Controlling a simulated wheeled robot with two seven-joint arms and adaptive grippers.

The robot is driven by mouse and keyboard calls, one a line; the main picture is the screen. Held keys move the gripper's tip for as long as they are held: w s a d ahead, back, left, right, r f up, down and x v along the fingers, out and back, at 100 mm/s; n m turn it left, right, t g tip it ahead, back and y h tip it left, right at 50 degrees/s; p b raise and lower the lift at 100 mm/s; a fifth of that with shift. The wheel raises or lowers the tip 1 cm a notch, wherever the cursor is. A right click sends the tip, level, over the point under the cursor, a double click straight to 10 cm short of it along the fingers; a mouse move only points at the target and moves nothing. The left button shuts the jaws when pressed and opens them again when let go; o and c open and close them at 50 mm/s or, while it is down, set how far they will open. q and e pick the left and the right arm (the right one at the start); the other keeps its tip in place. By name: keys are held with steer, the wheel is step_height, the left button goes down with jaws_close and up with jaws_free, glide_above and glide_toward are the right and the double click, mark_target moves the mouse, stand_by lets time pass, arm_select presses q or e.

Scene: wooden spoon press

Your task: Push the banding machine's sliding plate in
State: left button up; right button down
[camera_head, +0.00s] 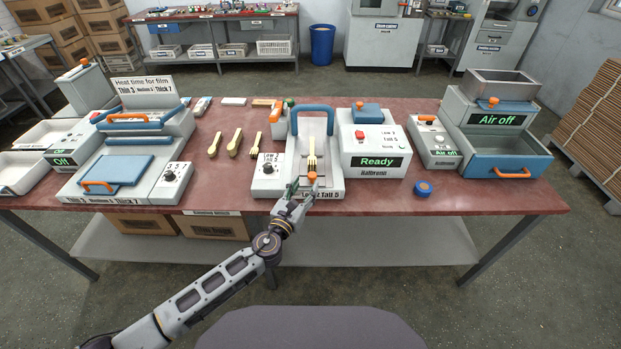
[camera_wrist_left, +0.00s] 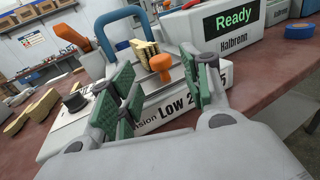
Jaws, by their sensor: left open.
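The banding machine is a light grey unit with a blue arch (camera_head: 312,108) at the table's front middle; the arch also shows in the left wrist view (camera_wrist_left: 122,18). Its sliding plate carries an orange knob (camera_head: 312,176) at the near end. A bundle of wooden forks (camera_head: 312,152) lies on the plate, behind the knob. My left gripper (camera_head: 301,187) is open and empty at the machine's front edge, just short of the knob. In the left wrist view the knob (camera_wrist_left: 161,65) stands beyond and between the green finger pads; contact cannot be told. My right gripper is out of view.
A box reading "Ready" (camera_head: 375,158) stands right of the machine, with a blue tape roll (camera_head: 423,188) in front. Loose wooden cutlery (camera_head: 235,142) lies to the left, beside a film machine (camera_head: 125,165). An "Air off" machine (camera_head: 495,140) stands far right.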

mark_target(310, 179)
arm_select(q)
steer(key=shift+x, duration=2.6)
jaws_close()
